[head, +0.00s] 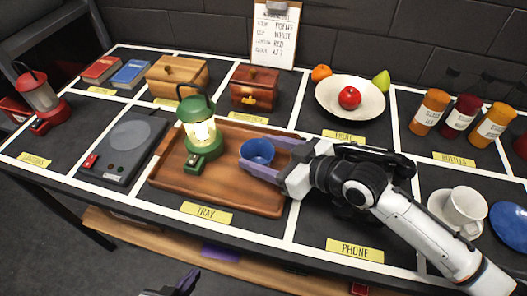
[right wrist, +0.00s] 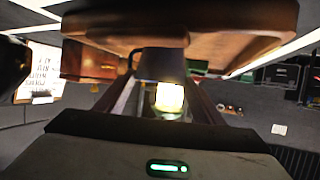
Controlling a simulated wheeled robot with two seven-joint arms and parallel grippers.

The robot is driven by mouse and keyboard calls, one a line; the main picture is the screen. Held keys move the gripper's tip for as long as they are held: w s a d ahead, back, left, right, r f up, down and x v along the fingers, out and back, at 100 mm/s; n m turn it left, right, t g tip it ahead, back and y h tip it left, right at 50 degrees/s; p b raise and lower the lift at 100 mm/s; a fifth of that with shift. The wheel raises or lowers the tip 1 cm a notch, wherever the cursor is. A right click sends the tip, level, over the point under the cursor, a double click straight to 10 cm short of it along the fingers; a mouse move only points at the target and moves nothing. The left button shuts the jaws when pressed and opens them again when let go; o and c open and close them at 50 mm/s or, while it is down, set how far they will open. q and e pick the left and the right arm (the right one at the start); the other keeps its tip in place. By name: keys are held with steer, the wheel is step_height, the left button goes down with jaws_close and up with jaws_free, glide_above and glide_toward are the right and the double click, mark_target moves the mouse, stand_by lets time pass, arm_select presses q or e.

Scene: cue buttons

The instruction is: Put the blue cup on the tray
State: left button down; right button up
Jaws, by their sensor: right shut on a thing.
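The blue cup (head: 257,152) is upright over the right part of the brown wooden tray (head: 235,201). My right gripper (head: 262,158) reaches in from the right and is shut on the cup, one purple finger on each side. I cannot tell whether the cup's base touches the tray. In the right wrist view, the picture is upside down and a dark shape (right wrist: 163,63) between the fingers is probably the cup. My left gripper (head: 172,290) shows only in part at the bottom edge, below the table, and its jaws are unclear.
A lit green lantern (head: 199,132) stands on the tray, left of the cup. Wooden boxes (head: 177,78) stand behind, with a fruit bowl (head: 349,100) at back right. A white cup (head: 464,208) on its saucer stands far right. A scale (head: 127,145) lies left of the tray.

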steer(key=shift+f, duration=0.1)
steer(key=o, duration=1.2)
steer(key=shift+c, duration=0.2)
steer(key=v, duration=1.2)
steer(key=shift+r, duration=0.25)
